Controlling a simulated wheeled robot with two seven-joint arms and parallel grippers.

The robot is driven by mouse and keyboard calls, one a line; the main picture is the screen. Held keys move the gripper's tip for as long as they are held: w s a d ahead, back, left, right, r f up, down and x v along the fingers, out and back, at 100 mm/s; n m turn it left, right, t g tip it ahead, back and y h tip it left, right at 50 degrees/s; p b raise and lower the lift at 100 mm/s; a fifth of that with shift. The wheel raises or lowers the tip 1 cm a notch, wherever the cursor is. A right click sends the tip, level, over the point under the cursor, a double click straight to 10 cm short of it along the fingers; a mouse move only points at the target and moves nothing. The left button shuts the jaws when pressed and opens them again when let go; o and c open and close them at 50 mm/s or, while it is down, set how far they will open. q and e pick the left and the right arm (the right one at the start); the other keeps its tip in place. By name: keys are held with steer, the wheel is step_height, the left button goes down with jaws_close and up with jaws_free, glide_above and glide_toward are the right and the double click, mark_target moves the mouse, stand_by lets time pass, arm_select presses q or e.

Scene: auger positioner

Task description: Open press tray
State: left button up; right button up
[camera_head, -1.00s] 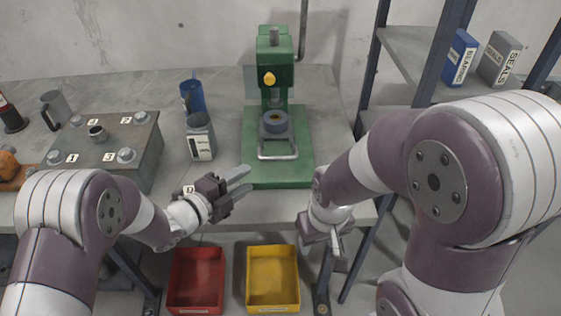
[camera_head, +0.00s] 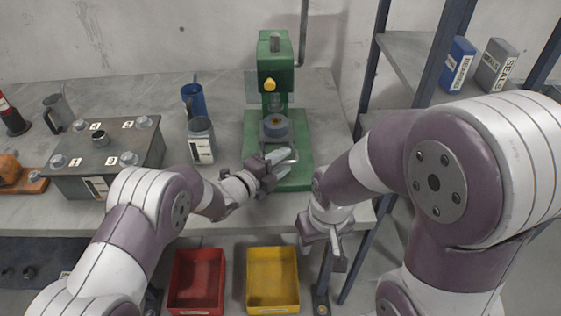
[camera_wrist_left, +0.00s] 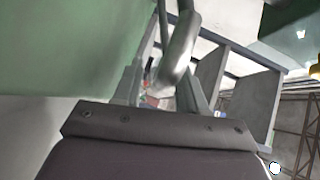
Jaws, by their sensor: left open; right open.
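The green press (camera_head: 275,75) stands on the bench at the back centre. A round grey part with a blue-grey ring (camera_head: 276,122) sits under its ram. The press tray's metal bar handle (camera_head: 294,154) faces me at the front. My left gripper (camera_head: 280,165) is open at this handle and hides part of it. In the left wrist view the handle (camera_wrist_left: 180,50) shows large, close ahead of the open fingers; I cannot tell whether they touch it. My right gripper (camera_head: 337,250) is open and hangs low, in front of the bench edge.
A grey canister (camera_head: 201,140) and a blue mug (camera_head: 193,95) stand left of the press. A metal block with bolts (camera_head: 110,160) is further left. Red (camera_head: 196,280) and yellow (camera_head: 272,280) bins lie below the bench. A shelf post stands at right.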

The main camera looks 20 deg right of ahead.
arm_select(q)
jaws_close()
steer(key=s+a, duration=0.1)
steer(key=s, duration=0.3)
steer(key=s+a, duration=0.1)
steer(key=s, duration=0.3)
steer(key=s+a, duration=0.1)
steer(key=s, duration=0.3)
jaws_free()
steer(key=b+v, duration=0.1)
steer(key=v, duration=1.1)
steer(key=shift+a, duration=0.25)
steer(key=shift+s, duration=0.1)
